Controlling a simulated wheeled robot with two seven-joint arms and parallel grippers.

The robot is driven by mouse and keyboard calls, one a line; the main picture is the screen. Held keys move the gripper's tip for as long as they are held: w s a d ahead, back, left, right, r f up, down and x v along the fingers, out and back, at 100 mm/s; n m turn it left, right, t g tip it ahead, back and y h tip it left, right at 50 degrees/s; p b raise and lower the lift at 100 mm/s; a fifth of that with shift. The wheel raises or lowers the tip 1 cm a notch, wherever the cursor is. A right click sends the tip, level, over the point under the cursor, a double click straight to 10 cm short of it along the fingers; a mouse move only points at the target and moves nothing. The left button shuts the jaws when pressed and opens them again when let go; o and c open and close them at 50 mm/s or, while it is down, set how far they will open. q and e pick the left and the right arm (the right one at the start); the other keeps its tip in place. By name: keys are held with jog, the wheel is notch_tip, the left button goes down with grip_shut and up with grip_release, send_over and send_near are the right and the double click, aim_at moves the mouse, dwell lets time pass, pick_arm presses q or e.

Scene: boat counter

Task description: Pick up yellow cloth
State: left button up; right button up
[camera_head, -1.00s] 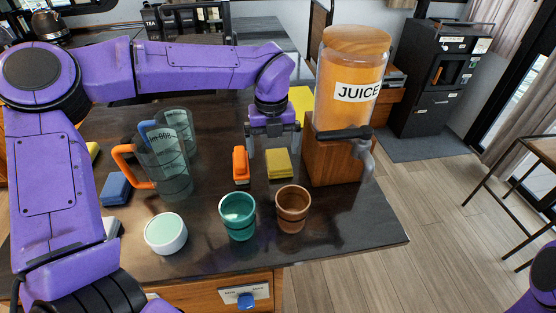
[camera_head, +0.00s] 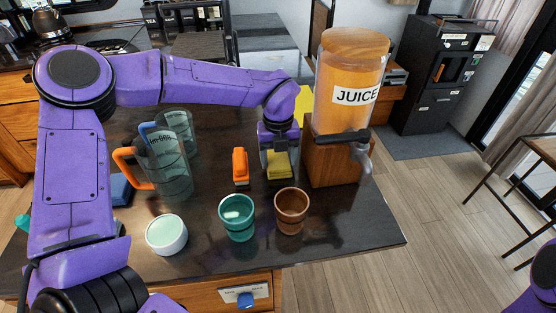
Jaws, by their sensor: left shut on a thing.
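The yellow cloth (camera_head: 279,170) is a small folded block on the dark counter, left of the juice dispenser's wooden base. My left gripper (camera_head: 279,164) reaches down over it from above and is shut on it, with fingers at its left and right sides. Whether the cloth is clear of the counter I cannot tell. My right gripper is out of view; only a bit of my purple right arm shows at the lower right edge.
An orange object (camera_head: 240,167) stands just left of the cloth. The juice dispenser (camera_head: 345,110) stands close on the right. A teal cup (camera_head: 237,218) and a brown cup (camera_head: 291,211) stand in front. Pitchers (camera_head: 166,170), a white bowl (camera_head: 166,235) and a blue block (camera_head: 121,190) are left.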

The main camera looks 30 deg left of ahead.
pick_arm(q)
jog(key=shift+r, duration=0.1)
notch_tip(320, 180, up, 3)
jog(key=shift+w+f+b, duration=0.1)
jog(key=shift+f+b, duration=0.1)
jog(key=shift+b, duration=0.1)
jog(key=s+r, duration=0.1)
jog(key=r, duration=0.1)
jog(key=s+d+r+b, duration=0.1)
jog(key=s+r, duration=0.1)
jog(key=shift+s+d+r+b, duration=0.1)
jog(key=shift+s+d+b, duration=0.1)
jog(key=shift+s+b, duration=0.1)
jog(key=s+d+r+b, duration=0.2)
jog(key=s+d+r, duration=0.2)
jog(key=s, duration=0.5)
jog(key=shift+s+r+b, duration=0.3)
jog(key=shift+r+b, duration=0.1)
jog(key=shift+r, duration=0.5)
jog(key=shift+o, duration=0.6)
jog(key=shift+a, duration=0.1)
